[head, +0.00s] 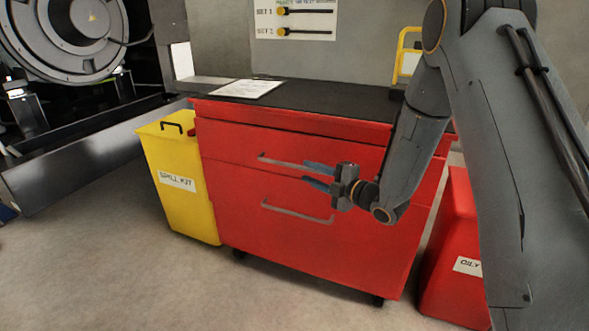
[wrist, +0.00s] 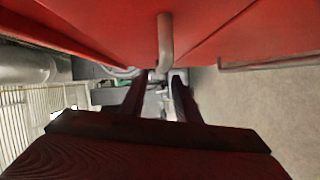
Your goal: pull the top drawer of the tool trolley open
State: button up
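The red tool trolley (head: 300,240) has a black top, and its drawer fronts look flush and closed. The top drawer's grey bar handle (head: 285,162) runs across the upper front. My gripper (head: 306,173) is at the right end of that handle, its two fingers apart and pointing left along the front. In the wrist view the handle (wrist: 165,40) is seen nearly end-on, its far end lining up with the gap between my open fingertips (wrist: 161,76). I cannot tell whether the fingers touch it. Nothing is gripped.
A lower drawer handle (head: 297,212) sits below. A yellow spill kit bin (head: 180,195) stands at the trolley's left, and a red oily-waste bin (head: 455,240) at its right. A paper sheet (head: 246,88) lies on top. The floor in front is clear.

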aim_at(299, 168)
jog(key=shift+b+x, duration=0.3)
jog(key=shift+x, duration=3.3)
grip_shut()
